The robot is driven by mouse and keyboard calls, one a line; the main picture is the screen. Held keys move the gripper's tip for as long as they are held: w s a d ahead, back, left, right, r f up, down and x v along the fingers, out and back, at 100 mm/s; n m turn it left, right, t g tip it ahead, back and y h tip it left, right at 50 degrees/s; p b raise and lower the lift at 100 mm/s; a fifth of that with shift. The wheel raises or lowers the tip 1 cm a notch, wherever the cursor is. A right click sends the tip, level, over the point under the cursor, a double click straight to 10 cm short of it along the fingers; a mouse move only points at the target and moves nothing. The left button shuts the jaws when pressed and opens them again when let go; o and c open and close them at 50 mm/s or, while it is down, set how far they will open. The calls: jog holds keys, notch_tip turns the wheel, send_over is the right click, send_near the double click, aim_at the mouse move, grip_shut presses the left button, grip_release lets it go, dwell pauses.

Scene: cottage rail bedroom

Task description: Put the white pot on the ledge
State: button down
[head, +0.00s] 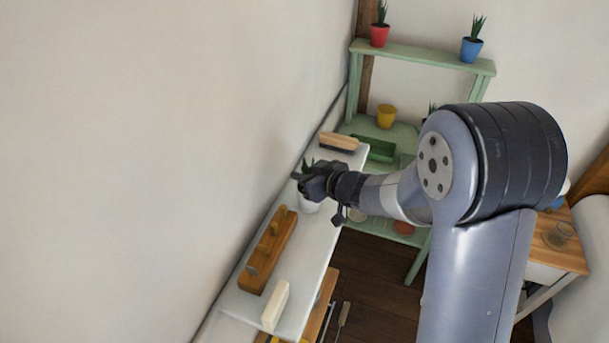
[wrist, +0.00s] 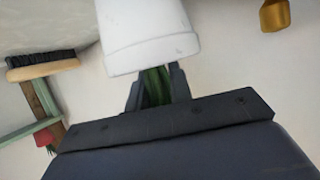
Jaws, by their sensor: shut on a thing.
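The white pot (head: 308,203) is at the white ledge (head: 318,237) along the wall, below my gripper (head: 309,182) in the head view. I cannot tell whether its base touches the ledge. The wrist view shows the pot (wrist: 150,35) upside down in the picture, its rim close to the fingers. My gripper (wrist: 155,88) is shut on the pot's green plant (wrist: 155,86), with leaves between the fingers. In the head view my gripper partly hides the pot and plant.
On the ledge, a brush (head: 339,142) lies beyond the pot. A wooden peg block (head: 268,252) and a cream block (head: 275,306) lie nearer. A green shelf rack (head: 420,55) with red (head: 380,35), blue (head: 471,50) and yellow (head: 386,116) pots stands behind.

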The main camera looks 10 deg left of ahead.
jog(key=shift+r, duration=0.1)
jog(key=c, duration=1.3)
grip_release()
jog(key=shift+d+r, duration=0.1)
jog(key=shift+d, duration=0.05)
jog(key=p+v, duration=0.1)
jog(key=v, duration=1)
jog(key=shift+s+d+r, duration=0.15)
jog(key=shift+s+d, duration=0.05)
jog(key=shift+s, duration=0.1)
